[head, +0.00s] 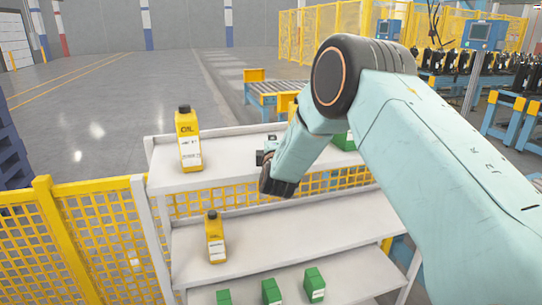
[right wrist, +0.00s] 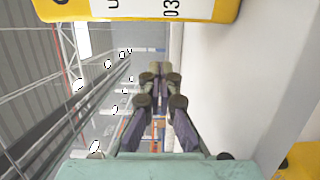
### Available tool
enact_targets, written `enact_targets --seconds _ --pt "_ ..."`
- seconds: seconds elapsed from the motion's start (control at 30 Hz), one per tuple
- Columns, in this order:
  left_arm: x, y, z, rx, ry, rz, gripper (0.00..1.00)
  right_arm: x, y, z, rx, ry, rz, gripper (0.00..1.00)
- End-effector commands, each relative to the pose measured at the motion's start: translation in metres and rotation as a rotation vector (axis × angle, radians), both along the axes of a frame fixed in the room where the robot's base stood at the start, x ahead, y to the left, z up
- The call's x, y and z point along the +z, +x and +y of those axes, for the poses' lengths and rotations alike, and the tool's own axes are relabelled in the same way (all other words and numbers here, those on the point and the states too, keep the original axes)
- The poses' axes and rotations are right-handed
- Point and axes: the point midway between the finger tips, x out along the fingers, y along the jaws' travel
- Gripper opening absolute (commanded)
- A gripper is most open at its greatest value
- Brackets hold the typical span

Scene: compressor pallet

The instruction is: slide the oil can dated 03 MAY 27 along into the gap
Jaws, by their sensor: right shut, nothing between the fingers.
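A yellow oil can (head: 188,142) with a white label stands upright on the left of the top shelf (head: 225,170). A second oil can (head: 214,240) stands on the middle shelf. A yellow piece (head: 293,108) shows behind my right arm, mostly hidden. In the head view no date is legible. My right gripper (head: 276,184) is at the top shelf, right of the first can, apart from it. In the right wrist view its fingers (right wrist: 160,78) are shut and empty. A yellow can (right wrist: 210,8) with "03" on its label crosses the top edge there; the rest is cut off.
Green boxes (head: 271,291) stand on the bottom shelf, and another green box (head: 344,140) is partly hidden behind my arm. A yellow mesh fence (head: 90,235) is at the left. Another yellow thing (right wrist: 298,160) shows at the wrist view's lower right.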

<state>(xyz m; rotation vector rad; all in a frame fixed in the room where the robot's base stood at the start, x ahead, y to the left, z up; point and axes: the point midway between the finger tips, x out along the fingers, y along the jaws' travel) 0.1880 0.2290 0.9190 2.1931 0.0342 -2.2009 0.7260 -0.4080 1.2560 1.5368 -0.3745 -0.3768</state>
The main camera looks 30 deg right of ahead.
Motion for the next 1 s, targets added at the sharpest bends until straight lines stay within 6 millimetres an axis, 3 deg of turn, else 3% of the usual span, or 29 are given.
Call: enact_targets --seconds 0.6,1.0 --pt "-0.019 0.000 0.000 -0.001 0.000 0.000 0.75 -0.001 -0.076 0.036 0.002 0.000 0.001 0.00" --pt "-0.020 0.000 0.000 -0.001 0.000 0.001 0.75 0.000 -0.085 0.043 0.001 -0.001 0.000 0.00"
